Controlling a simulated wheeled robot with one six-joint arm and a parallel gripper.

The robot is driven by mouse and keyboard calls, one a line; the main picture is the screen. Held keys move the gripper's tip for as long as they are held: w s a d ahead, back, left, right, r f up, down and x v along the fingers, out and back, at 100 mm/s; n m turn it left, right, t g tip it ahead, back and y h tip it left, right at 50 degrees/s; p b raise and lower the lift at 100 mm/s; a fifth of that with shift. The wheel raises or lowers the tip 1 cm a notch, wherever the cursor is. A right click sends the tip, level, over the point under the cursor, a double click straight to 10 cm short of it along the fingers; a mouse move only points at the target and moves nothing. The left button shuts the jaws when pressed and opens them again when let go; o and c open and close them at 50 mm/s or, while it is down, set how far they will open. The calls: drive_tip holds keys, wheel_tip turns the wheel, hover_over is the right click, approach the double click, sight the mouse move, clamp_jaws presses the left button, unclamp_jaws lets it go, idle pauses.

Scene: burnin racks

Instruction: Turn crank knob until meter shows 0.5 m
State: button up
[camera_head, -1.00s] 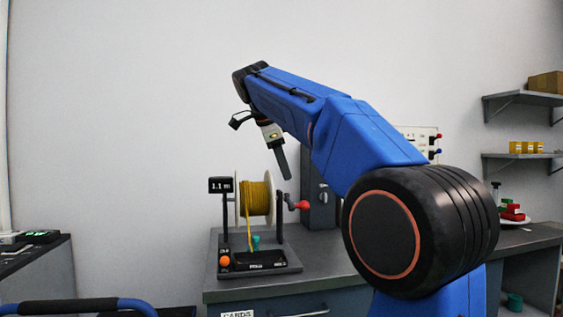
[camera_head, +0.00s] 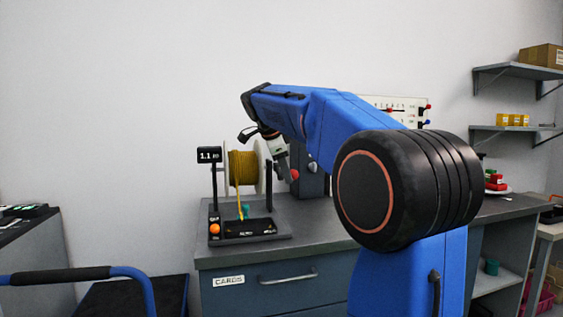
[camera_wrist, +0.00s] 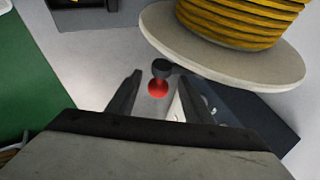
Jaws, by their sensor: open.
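The red crank knob (camera_head: 294,174) is at the right side of the spool stand. In the wrist view the knob (camera_wrist: 158,87) shows between and beyond the fingers, with its dark crank end next to it. My gripper (camera_head: 284,174) is open and close to the knob; the wrist view shows the gripper (camera_wrist: 160,85) with parted fingers and nothing held. I cannot tell whether a finger touches the knob. The yellow cable spool (camera_head: 243,168) has pale flanges and shows large in the wrist view (camera_wrist: 238,22). The meter (camera_head: 209,154) appears to read 1.1 m.
The stand's dark base (camera_head: 262,228) has an orange button (camera_head: 214,229) and sits on a grey bench (camera_head: 325,235). A grey box (camera_head: 312,180) stands behind the crank. Shelves (camera_head: 515,130) hang at the right. A blue-framed cart (camera_head: 125,272) is at lower left.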

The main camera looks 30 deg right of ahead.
drive_tip(key=shift+w+d+f, duration=0.15)
drive_tip(key=shift+d+f, duration=0.15)
drive_tip(key=shift+f, duration=0.15)
drive_tip(key=c, duration=1.1)
drive_tip(key=shift+f, duration=0.1)
drive_tip(key=shift+o, duration=0.2)
drive_tip(key=shift+w+d+f, duration=0.1)
drive_tip(key=shift+w+f, duration=0.2)
drive_tip(key=shift+f, duration=0.25)
drive_tip(key=shift+w+d+f, duration=0.1)
drive_tip(key=shift+w+f, duration=0.2)
drive_tip(key=shift+f, duration=0.2)
drive_tip(key=shift+w+f, duration=0.1)
drive_tip(key=shift+f, duration=0.05)
